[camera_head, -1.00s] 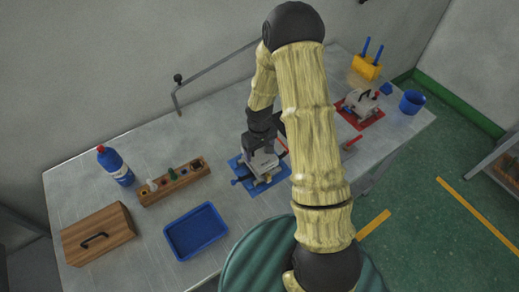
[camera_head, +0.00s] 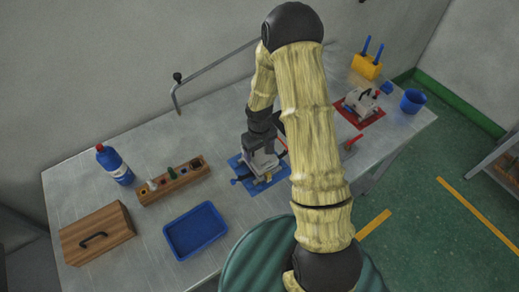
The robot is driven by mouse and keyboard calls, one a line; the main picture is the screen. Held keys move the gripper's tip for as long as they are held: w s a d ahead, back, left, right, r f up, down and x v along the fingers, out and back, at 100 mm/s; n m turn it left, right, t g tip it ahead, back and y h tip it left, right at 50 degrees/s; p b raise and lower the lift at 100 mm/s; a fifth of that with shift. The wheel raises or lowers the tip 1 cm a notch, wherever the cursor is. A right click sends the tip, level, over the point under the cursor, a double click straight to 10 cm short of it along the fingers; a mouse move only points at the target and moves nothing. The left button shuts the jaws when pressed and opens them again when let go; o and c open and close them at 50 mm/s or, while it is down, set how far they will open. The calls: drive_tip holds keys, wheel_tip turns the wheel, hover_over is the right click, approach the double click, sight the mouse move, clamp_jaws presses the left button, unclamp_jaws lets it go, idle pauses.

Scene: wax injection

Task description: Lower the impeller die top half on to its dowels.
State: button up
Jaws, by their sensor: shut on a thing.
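My gripper (camera_head: 262,150) is above the blue die station in the middle of the table, with its jaws pointing down. It is shut on the impeller die top half (camera_head: 262,158), a grey metal block. The block is at or just above the blue base plate (camera_head: 245,180), which has a blue knob at its left and a small brass part at its front. My gripper and arm cover much of this station. The dowels are hidden, and I cannot tell whether the block touches them.
A second die (camera_head: 362,101) sits on a red plate to the right. A blue tray (camera_head: 195,232), wooden rack (camera_head: 173,184), wooden box (camera_head: 97,234) and blue bottle (camera_head: 115,165) stand at left. A yellow holder (camera_head: 366,67) and blue cup (camera_head: 412,101) are at far right.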

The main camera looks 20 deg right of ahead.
drive_tip(key=shift+f+b, duration=0.6)
drive_tip(key=shift+f, duration=0.15)
drive_tip(key=o, duration=1.6)
drive_tip(key=shift+r, duration=0.1)
wheel_tip(320, 180, up, 17)
drive_tip(key=shift+r+b, duration=0.1)
drive_tip(key=shift+b, duration=1.05)
drive_tip(key=s+m+t, duration=0.1)
drive_tip(key=s, duration=0.3)
drive_tip(key=s+r+m, duration=0.1)
drive_tip(key=s, duration=0.4)
drive_tip(key=s+r+m+t, duration=0.1)
drive_tip(key=s, duration=0.4)
drive_tip(key=shift+s+m+t, duration=0.15)
drive_tip(key=shift+m+t, duration=0.15)
